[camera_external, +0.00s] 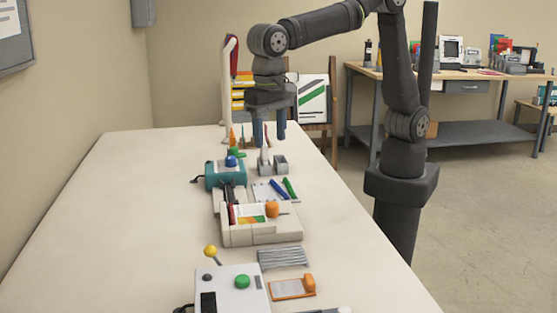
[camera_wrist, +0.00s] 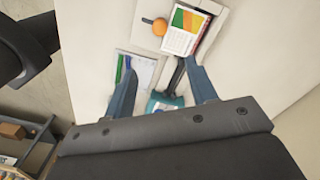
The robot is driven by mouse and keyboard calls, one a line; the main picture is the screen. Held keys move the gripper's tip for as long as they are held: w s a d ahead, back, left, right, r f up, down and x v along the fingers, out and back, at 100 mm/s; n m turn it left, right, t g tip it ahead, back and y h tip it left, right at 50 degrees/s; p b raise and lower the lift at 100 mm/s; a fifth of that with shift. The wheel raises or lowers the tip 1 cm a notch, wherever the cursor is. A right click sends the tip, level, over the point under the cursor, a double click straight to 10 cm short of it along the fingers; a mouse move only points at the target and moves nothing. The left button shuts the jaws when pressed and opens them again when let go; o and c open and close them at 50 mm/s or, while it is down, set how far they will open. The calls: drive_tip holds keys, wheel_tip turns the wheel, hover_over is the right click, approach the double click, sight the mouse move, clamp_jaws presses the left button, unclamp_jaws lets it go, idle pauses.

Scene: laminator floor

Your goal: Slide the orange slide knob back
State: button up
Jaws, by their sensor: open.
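An orange knob (camera_external: 272,209) stands on the right part of a beige laminator-like machine (camera_external: 235,236) in the external view. It also shows as a round orange shape at the top of the wrist view (camera_wrist: 160,27), beside a colourful sheet (camera_wrist: 186,28). A second orange knob (camera_external: 309,283) sits at the end of a small flat orange-edged plate (camera_external: 287,289) nearer the camera. I cannot tell from its look which knob slides. My gripper (camera_external: 268,134) is open and empty, pointing down above the far part of the table, beyond the beige machine and apart from both knobs.
A teal device with a blue knob (camera_external: 231,162) stands behind the beige machine. Blue and green pens (camera_external: 284,189) lie to its right. A white box with a green button (camera_external: 242,282) and a yellow-tipped lever (camera_external: 210,251) stands in front. The table's left side is clear.

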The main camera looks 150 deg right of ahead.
sight(272, 203)
drive_tip(key=f, duration=0.6)
drive_tip(key=f+n, duration=0.1)
drive_tip(key=f, duration=0.5)
drive_tip(key=f+n, duration=0.1)
drive_tip(key=f, duration=0.5)
drive_tip(key=shift+s, duration=0.25)
